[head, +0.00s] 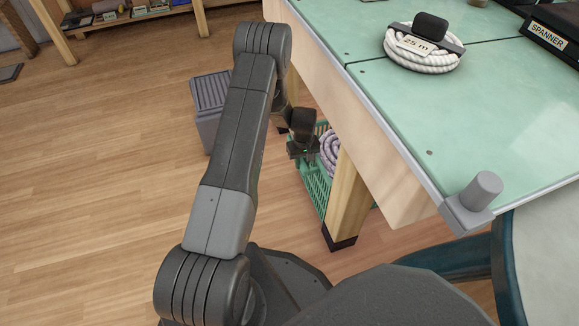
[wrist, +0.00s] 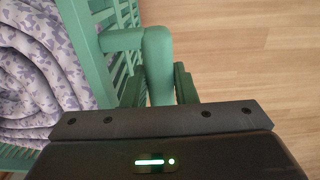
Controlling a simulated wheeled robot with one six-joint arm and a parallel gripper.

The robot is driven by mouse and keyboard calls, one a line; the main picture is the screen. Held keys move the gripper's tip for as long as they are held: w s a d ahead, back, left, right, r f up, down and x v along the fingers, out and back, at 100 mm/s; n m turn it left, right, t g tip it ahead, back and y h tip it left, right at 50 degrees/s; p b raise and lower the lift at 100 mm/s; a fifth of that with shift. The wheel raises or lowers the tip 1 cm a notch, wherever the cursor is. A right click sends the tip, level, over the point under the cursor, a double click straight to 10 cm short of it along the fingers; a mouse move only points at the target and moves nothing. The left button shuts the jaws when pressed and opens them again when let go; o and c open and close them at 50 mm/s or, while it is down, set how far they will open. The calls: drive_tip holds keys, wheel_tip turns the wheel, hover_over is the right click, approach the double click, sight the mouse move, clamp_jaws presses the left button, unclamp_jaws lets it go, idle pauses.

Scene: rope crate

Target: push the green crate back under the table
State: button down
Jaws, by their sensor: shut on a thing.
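The green crate (head: 316,190) stands on the floor at the table's edge, partly under the table (head: 400,110) and partly behind its wooden leg (head: 347,195). A coiled pale purple rope (head: 330,152) lies in the crate; it fills the left of the wrist view (wrist: 40,70). My gripper (head: 303,150) is at the crate's near left side. In the wrist view my gripper (wrist: 159,88) is shut on the crate's rounded green handle (wrist: 158,55), one finger on each side. The crate's far side is hidden by the leg and tabletop.
A grey bin (head: 208,100) stands on the floor behind my arm. On the tabletop are a white rope coil (head: 425,58) with a "25 m" tag and a box marked SPANNER (head: 548,38). A round-topped stool (head: 545,260) is at the lower right. Floor at the left is clear.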

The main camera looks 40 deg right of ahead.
drive_tip(key=shift+s+d+r+b, duration=0.15)
drive_tip(key=shift+s+d, duration=0.1)
drive_tip(key=shift+d, duration=0.7)
drive_tip(key=shift+s+d+f+b, duration=0.1)
drive_tip(key=shift+s+d+b, duration=0.1)
drive_tip(key=shift+d, duration=0.75)
drive_tip(key=c, duration=1.2)
unclamp_jaws()
drive_tip(key=shift+o, duration=0.2)
drive_tip(key=shift+a, duration=0.1)
drive_tip(key=w+a+p, duration=0.2)
drive_tip(key=w+a, duration=0.1)
drive_tip(key=a, duration=0.7)
drive_tip(key=w+a+p, duration=0.2)
drive_tip(key=a, duration=0.8)
drive_tip(key=w+a+p, duration=0.3)
drive_tip(key=a, duration=0.7)
drive_tip(key=shift+w+a, duration=0.25)
drive_tip(key=shift+w, duration=0.05)
wheel_tip(320, 180, up, 16)
drive_tip(key=p, duration=0.7)
drive_tip(key=shift+p, duration=0.35)
